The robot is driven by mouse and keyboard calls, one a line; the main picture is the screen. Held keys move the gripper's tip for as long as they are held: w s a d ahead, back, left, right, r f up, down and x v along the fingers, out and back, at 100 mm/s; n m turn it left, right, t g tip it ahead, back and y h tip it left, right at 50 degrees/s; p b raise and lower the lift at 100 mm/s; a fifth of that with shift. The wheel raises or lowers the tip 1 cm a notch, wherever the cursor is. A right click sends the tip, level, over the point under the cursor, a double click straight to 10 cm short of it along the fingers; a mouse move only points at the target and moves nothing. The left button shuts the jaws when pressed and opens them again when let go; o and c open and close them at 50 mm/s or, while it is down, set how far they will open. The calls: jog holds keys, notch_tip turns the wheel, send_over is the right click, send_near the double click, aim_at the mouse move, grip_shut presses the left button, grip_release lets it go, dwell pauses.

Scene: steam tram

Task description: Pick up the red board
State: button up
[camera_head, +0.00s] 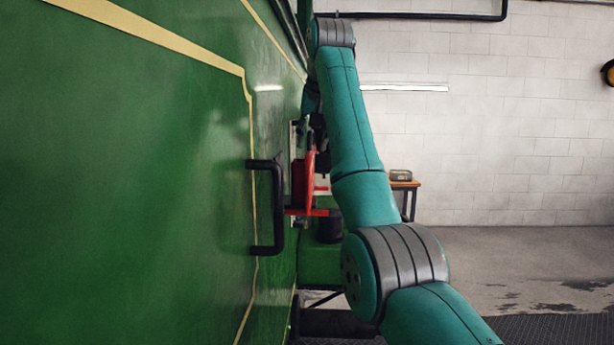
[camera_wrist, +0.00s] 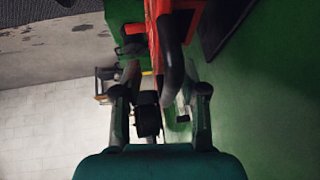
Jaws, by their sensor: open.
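The red board shows as a red upright piece (camera_head: 310,182) against the green side of the tram in the head view, with a red arm sticking out below it. In the wrist view, a red-orange part (camera_wrist: 154,38) lies ahead of the fingers, with a dark rounded bar beside it. I cannot tell exactly where the board ends and its mount begins. My gripper (camera_wrist: 160,85) is open, its fingers spread to either side of the dark bar's end. Nothing is visibly gripped. In the head view my arm hides most of the gripper.
A black handle (camera_head: 267,205) sticks out from the green tram side (camera_head: 150,200), left of the red parts. A small wooden table (camera_head: 406,184) with a box (camera_head: 400,175) on it stands behind my arm by the white wall (camera_head: 500,120). The floor at right is open.

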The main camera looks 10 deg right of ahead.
jog(key=shift+w+f, duration=0.3)
jog(key=shift+f, duration=0.15)
grip_shut()
jog(key=shift+r, duration=0.15)
